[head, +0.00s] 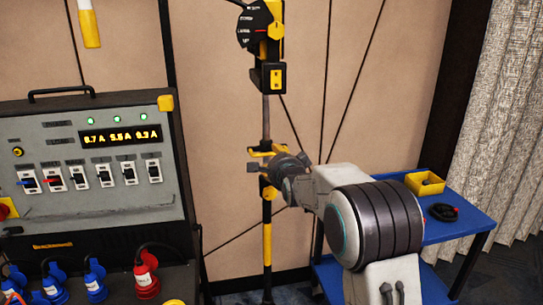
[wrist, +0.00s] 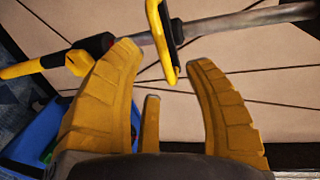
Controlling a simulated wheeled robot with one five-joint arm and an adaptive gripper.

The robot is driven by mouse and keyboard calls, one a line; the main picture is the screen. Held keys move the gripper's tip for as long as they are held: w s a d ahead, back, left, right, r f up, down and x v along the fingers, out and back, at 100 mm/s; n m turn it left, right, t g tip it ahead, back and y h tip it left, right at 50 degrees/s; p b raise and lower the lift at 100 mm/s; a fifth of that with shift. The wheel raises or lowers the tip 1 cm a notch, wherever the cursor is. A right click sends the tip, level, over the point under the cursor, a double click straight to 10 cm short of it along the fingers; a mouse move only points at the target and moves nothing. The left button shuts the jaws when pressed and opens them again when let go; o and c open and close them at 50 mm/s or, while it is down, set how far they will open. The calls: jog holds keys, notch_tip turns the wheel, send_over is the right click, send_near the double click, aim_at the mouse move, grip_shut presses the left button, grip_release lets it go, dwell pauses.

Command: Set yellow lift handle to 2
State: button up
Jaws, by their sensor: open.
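A yellow loop-shaped handle (wrist: 163,40) sits on a grey metal pole in the wrist view. I take it for the lift handle. In the head view it is around the yellow parts at mid-pole (head: 267,148), partly mixed with my gripper. My gripper (wrist: 168,58) is open, with one finger on each side of the loop's near end. I cannot tell whether a finger touches it.
A grey control panel (head: 100,190) with switches and a lit display stands at left, with blue and red plugs below.

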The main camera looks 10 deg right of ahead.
jog(key=shift+p+x, duration=1.05)
jog(key=shift+x, duration=2.15)
jog(key=shift+o, duration=0.2)
grip_shut()
